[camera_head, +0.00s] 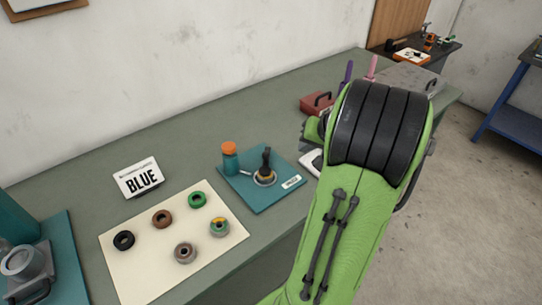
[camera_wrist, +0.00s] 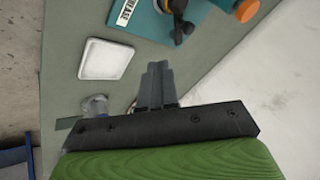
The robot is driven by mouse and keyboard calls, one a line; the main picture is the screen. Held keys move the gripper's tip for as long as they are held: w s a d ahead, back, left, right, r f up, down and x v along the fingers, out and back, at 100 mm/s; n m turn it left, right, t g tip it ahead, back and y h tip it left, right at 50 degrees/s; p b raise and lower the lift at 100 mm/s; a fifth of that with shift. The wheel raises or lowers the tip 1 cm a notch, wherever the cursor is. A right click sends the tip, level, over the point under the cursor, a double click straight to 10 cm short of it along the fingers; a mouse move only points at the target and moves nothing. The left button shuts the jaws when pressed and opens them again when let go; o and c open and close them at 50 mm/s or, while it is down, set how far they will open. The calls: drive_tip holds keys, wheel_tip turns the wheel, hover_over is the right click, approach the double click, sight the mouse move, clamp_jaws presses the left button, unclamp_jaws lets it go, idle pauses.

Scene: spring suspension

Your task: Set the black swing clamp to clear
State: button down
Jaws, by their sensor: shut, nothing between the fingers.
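The black swing clamp (camera_head: 266,158) stands on a teal mat (camera_head: 262,202) in the head view, upright over a round brass-coloured part in a pale ring. In the wrist view the clamp (camera_wrist: 181,27) is at the top edge, partly cut off, on the teal mat (camera_wrist: 150,28). My gripper (camera_wrist: 158,68) shows in the wrist view with its fingers together and empty. It is apart from the clamp, beyond the mat's edge.
An orange-capped bottle (camera_head: 230,158) stands beside the clamp. The bench behind the mat is clear.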

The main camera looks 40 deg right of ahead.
sight(266, 157)
drive_tip(key=b+x, duration=0.2)
drive_tip(key=x, duration=0.7)
drive_tip(key=shift+w+f, duration=0.1)
drive_tip(key=shift+f, duration=0.15)
drive_tip(key=w, duration=0.1)
drive_tip(key=w+a, duration=0.1)
drive_tip(key=w, duration=0.1)
drive_tip(key=shift+w+a+f, duration=0.15)
drive_tip(key=shift+a+f, duration=0.15)
drive_tip(key=shift+a, duration=0.05)
drive_tip(key=shift+w+a, duration=0.2)
drive_tip(key=shift+w, duration=0.05)
